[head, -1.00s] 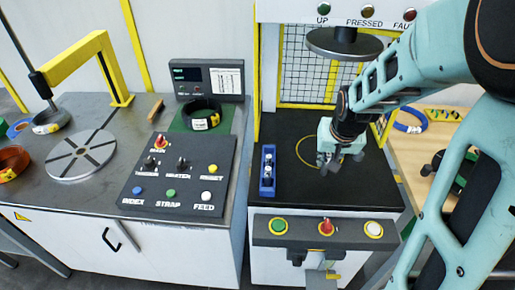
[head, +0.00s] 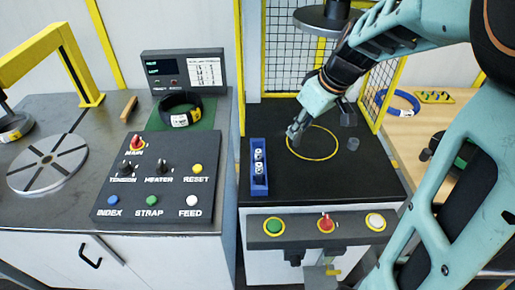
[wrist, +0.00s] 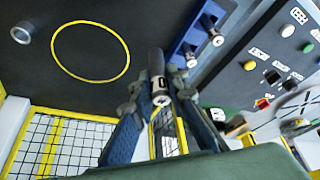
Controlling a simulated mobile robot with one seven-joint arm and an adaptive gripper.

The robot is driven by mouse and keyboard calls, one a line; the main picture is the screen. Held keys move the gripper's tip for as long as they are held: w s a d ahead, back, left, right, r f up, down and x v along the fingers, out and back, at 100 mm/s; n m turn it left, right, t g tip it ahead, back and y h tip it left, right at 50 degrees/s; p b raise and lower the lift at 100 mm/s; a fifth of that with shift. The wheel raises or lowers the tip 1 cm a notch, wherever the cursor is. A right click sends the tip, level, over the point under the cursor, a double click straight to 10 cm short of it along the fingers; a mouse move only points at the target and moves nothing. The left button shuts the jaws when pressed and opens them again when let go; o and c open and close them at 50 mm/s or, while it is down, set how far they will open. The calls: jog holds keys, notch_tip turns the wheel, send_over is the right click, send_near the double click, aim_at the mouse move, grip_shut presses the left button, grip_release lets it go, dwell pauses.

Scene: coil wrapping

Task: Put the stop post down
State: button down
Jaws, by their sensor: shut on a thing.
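The stop post (wrist: 157,72) is a dark cylinder with a white number label and a light end. My gripper (wrist: 155,95) is shut on it, with a finger on each side. In the head view my gripper (head: 297,128) is at the left side of the yellow ring (head: 313,142) on the black press bed (head: 330,183). In the wrist view the post shows between the yellow ring (wrist: 90,52) and the blue rack (wrist: 181,48). I cannot tell whether the post touches the bed.
The blue rack (head: 259,188) holds two posts, left of the ring. A grey cylinder (head: 347,115) stands at the ring's right; it also shows in the wrist view (wrist: 22,32). The press platen (head: 322,18) hangs above. Yellow-framed mesh (head: 385,80) guards the back and right.

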jog(key=shift+a+r+n, duration=0.3)
jog(key=shift+a+n, duration=0.05)
jog(key=shift+n, duration=0.15)
jog(key=w+a+f, duration=0.4)
jog(key=w, duration=0.1)
jog(key=w+a+f+p, duration=0.1)
jog(key=w+a+f, duration=0.4)
jog(key=shift+a+f, duration=0.1)
jog(key=shift+f, duration=0.15)
jog(key=shift+w+a+f, duration=0.1)
jog(key=shift+w+f, duration=0.05)
jog(key=shift+f, duration=1.55)
jog(key=shift+f, duration=0.15)
jog(key=c, duration=1.9)
grip_release()
